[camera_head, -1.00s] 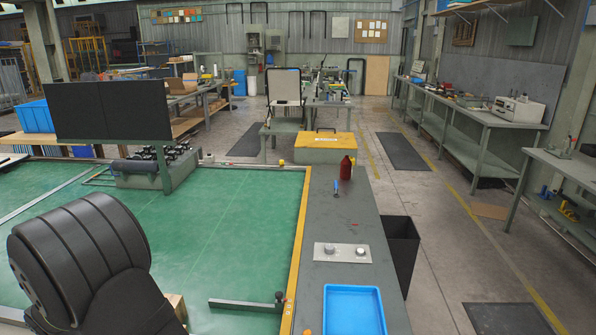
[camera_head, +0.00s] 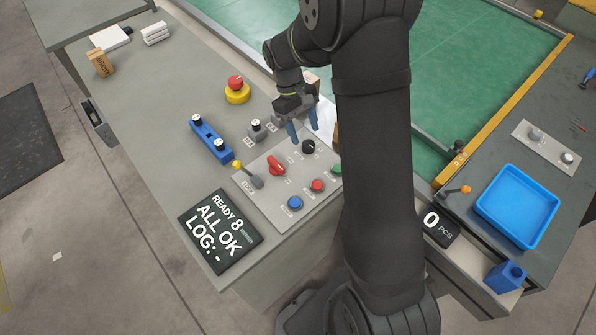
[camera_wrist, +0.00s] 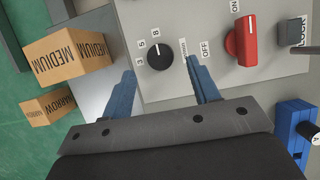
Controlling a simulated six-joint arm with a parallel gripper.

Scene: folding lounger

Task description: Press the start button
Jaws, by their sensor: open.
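The control panel (camera_head: 262,200) lies on the grey bench. It carries a green button (camera_head: 337,168), partly hidden behind my arm, a red button (camera_head: 317,185) and a blue button (camera_head: 295,203). I cannot read which is marked start. A red switch (camera_head: 277,167) and a black knob (camera_head: 308,146) sit farther back. My gripper (camera_head: 302,125) is open and empty, just behind the knob. In the wrist view my gripper (camera_wrist: 163,70) has the black knob (camera_wrist: 159,55) between and slightly beyond its blue fingers. The red switch (camera_wrist: 240,41) stands to the right, between ON and OFF labels.
A display (camera_head: 220,232) reads READY 8, ALL OK. MEDIUM (camera_wrist: 66,59) and NARROW (camera_wrist: 52,107) blocks lie left in the wrist view.

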